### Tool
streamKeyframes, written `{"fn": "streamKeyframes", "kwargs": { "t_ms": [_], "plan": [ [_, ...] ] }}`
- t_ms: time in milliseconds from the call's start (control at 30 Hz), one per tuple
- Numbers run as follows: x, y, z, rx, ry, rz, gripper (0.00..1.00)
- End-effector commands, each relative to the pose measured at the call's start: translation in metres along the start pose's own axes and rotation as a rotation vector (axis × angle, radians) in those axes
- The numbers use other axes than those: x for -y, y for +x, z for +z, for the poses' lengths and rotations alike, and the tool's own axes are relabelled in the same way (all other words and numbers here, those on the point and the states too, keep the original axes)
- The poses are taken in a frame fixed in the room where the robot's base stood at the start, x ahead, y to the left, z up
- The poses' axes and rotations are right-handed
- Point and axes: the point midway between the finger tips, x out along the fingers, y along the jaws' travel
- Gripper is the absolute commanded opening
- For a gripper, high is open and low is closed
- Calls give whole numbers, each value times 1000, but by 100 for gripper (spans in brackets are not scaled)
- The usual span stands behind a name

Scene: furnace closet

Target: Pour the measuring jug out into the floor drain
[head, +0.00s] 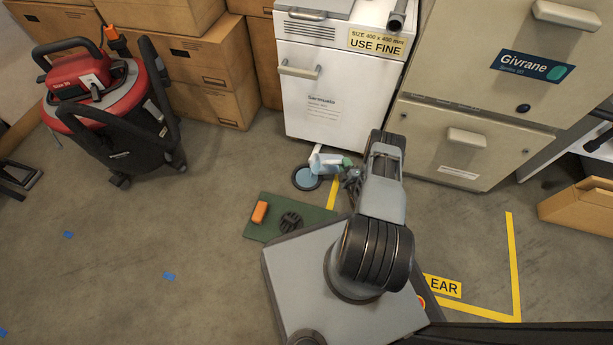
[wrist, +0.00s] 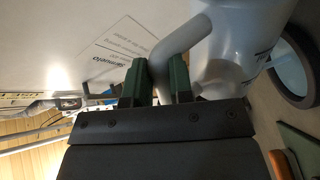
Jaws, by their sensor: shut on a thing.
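The measuring jug (head: 329,165) is pale and translucent. My gripper (head: 349,168) is at the jug's right side. In the wrist view, the green fingers of my gripper (wrist: 159,80) are shut on the jug's grey handle, and the jug's body (wrist: 238,40) is at the upper right. The drain (wrist: 294,70) shows there as a dark ring with a blue-grey inside.
A white cabinet (head: 335,90) stands right behind the drain. A green mat (head: 267,228) with an orange block (head: 260,212) and a dark round grate (head: 291,222) lies in front. A red-black vacuum (head: 110,110) stands at left. Open floor lies between.

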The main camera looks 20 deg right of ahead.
Motion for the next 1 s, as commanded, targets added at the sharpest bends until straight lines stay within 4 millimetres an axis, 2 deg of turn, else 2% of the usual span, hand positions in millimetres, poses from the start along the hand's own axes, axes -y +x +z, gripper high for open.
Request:
{"fn": "streamKeyframes", "kwargs": {
  "t_ms": [1000],
  "plan": [
    [-1, 0, -8, 2, -69, 5, 0]
  ]
}}
